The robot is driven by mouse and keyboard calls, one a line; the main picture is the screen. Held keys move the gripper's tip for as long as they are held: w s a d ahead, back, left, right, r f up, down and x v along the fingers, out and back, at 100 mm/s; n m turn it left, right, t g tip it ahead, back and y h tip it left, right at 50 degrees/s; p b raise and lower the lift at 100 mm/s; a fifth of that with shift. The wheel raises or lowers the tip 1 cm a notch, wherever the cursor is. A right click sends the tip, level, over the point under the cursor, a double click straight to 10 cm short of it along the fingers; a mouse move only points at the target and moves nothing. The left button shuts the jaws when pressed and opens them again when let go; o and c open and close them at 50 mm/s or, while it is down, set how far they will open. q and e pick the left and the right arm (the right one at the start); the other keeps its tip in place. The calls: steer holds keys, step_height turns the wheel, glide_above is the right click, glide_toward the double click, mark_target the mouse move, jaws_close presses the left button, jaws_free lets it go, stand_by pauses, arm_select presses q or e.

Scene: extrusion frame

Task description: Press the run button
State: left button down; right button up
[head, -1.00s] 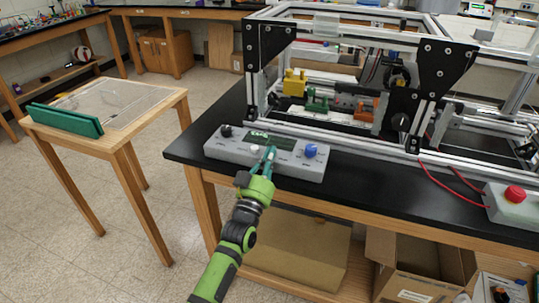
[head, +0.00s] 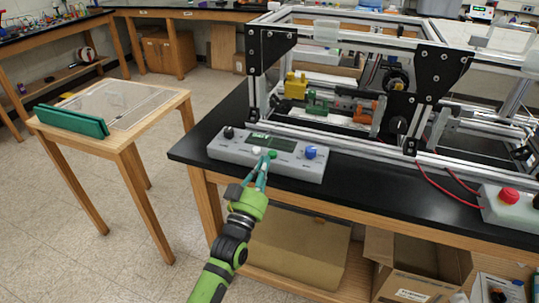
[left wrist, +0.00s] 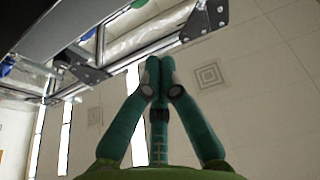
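A grey control box (head: 225,150) sits at the left front of the black bench. It has a dark display (head: 270,142), a black knob (head: 228,132), a small white button (head: 256,150), a green button (head: 272,155) and a blue knob (head: 310,152). The labels are too small to read. My left gripper (head: 264,162) is over the box's front edge, its fingertips close by the green button; I cannot tell whether they touch it. In the left wrist view its fingers (left wrist: 158,65) are together, with nothing seen between them. My right gripper is not in view.
An aluminium extrusion frame (head: 345,145) stands behind the box, with yellow, green and orange parts inside. A box with a red button (head: 509,195) is at the right. A small wooden table (head: 170,100) with a green object (head: 70,120) stands left across open floor.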

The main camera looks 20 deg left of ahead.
arm_select(q)
steer(key=v, duration=0.4)
steer(key=shift+b, duration=0.3)
step_height(320, 180, down, 22)
steer(key=s+d+g, duration=0.2)
steer(key=g, duration=0.4)
steer(key=s+f+m+g, duration=0.1)
steer(key=s+f+g, duration=0.1)
steer(key=s+f, duration=0.45)
steer(key=s+f+g, duration=0.3)
steer(key=f, duration=0.7)
steer(key=s+a+f+g, duration=0.1)
steer(key=s+f+g, duration=0.2)
steer(key=s+f, duration=0.3)
steer(key=s+a+f+g, duration=0.2)
steer(key=s+f, duration=0.4)
steer(key=s, duration=1.1)
steer(key=s+a+f+m+g, duration=0.1)
steer(key=s+f+g, duration=0.4)
steer(key=s, duration=0.7)
steer(key=shift+a+f+y, duration=0.4)
steer(key=shift+a+f, duration=0.1)
steer(key=shift+f, duration=0.25)
